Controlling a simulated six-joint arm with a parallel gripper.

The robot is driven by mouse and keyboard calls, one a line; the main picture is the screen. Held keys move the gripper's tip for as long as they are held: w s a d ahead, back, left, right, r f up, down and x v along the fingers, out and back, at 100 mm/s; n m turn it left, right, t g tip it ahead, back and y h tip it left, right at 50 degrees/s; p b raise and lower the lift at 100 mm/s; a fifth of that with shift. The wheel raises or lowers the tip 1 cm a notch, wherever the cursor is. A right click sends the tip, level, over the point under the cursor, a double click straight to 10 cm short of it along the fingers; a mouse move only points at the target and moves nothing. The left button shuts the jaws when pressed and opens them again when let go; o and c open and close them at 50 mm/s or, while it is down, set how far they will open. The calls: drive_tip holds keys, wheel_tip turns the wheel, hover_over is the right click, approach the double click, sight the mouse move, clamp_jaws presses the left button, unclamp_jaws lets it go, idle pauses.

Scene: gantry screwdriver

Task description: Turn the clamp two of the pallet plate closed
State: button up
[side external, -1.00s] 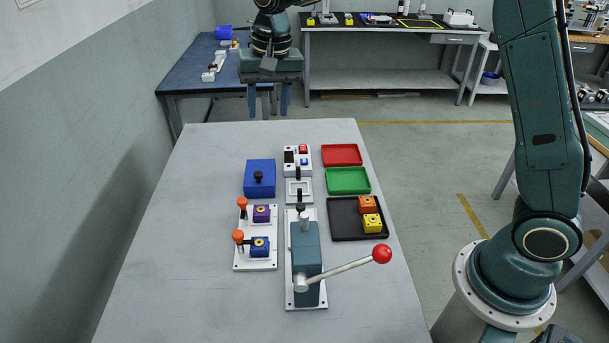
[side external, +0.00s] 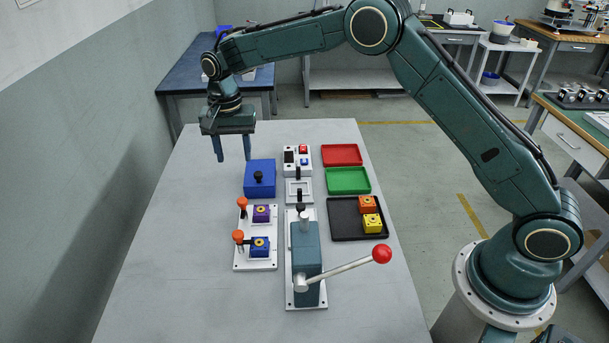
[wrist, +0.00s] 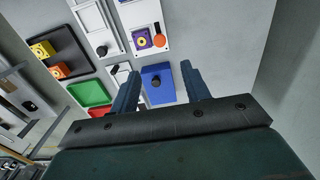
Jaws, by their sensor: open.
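The white pallet plate (side external: 256,264) lies on the grey table and carries a purple block (side external: 261,213) and a dark blue block (side external: 260,247). Beside each block, on its left, is an orange-knobbed clamp: the far one (side external: 242,202) and the near one (side external: 238,236). No label shows which is clamp two. My gripper (side external: 233,158) is open and empty above the table's far left part, beyond the plate and apart from it. In the wrist view, the purple block (wrist: 143,39) and one orange knob (wrist: 159,42) show beyond my open fingers (wrist: 160,82).
A blue box with a black knob (side external: 260,186) stands close to my gripper. A lever press with a red ball handle (side external: 381,254) stands right of the plate. Red (side external: 341,155), green (side external: 348,181) and black (side external: 345,233) trays lie at right. The table's left side is clear.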

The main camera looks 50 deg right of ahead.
sight(242, 200)
wheel_tip(242, 200, down, 14)
drive_tip(key=shift+r, duration=0.1)
idle(0.7)
drive_tip(key=shift+c, duration=0.2)
drive_tip(key=c, duration=1)
